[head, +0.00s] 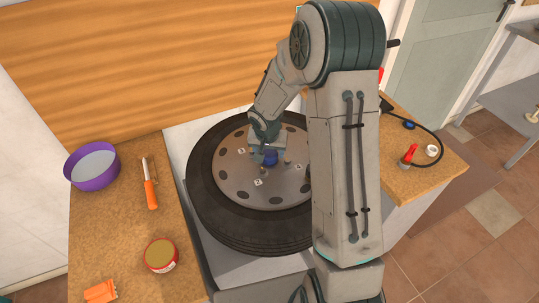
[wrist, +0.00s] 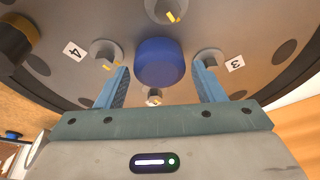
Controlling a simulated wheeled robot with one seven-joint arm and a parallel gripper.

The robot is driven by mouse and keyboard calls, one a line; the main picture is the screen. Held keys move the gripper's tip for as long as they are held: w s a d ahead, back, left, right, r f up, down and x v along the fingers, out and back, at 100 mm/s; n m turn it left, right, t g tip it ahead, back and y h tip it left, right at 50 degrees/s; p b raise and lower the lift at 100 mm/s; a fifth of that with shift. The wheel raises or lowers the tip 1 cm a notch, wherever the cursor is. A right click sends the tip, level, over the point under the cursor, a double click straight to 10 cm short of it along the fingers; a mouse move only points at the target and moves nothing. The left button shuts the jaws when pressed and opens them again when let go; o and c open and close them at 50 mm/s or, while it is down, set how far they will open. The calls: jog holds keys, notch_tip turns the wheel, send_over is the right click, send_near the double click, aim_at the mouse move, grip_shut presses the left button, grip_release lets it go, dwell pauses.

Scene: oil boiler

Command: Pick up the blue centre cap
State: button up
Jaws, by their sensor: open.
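The blue centre cap (wrist: 160,62) is a round, dark blue piece near the middle of the wheel's grey metal disc (head: 240,185). In the head view the cap (head: 270,158) shows just below my gripper (head: 264,147), partly hidden by it. In the wrist view my gripper (wrist: 161,78) is open. Its two blue fingers point at the disc, one to each side of the cap, with a gap on both sides. I cannot tell how far the fingertips are above the disc.
Nuts marked 4 (wrist: 107,52) and 3 (wrist: 210,60) stand close to my fingertips. The black tyre (head: 200,200) surrounds the disc. A purple bowl (head: 92,182), an orange-handled tool (head: 151,194) and a red tin (head: 160,268) stand on the left bench. A red-handled tool (head: 408,155) lies at right.

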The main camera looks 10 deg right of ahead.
jog(key=shift+w+d+f, duration=0.1)
jog(key=shift+f, duration=0.45)
jog(key=c, duration=0.8)
jog(key=shift+o, duration=0.2)
jog(key=shift+r, duration=0.2)
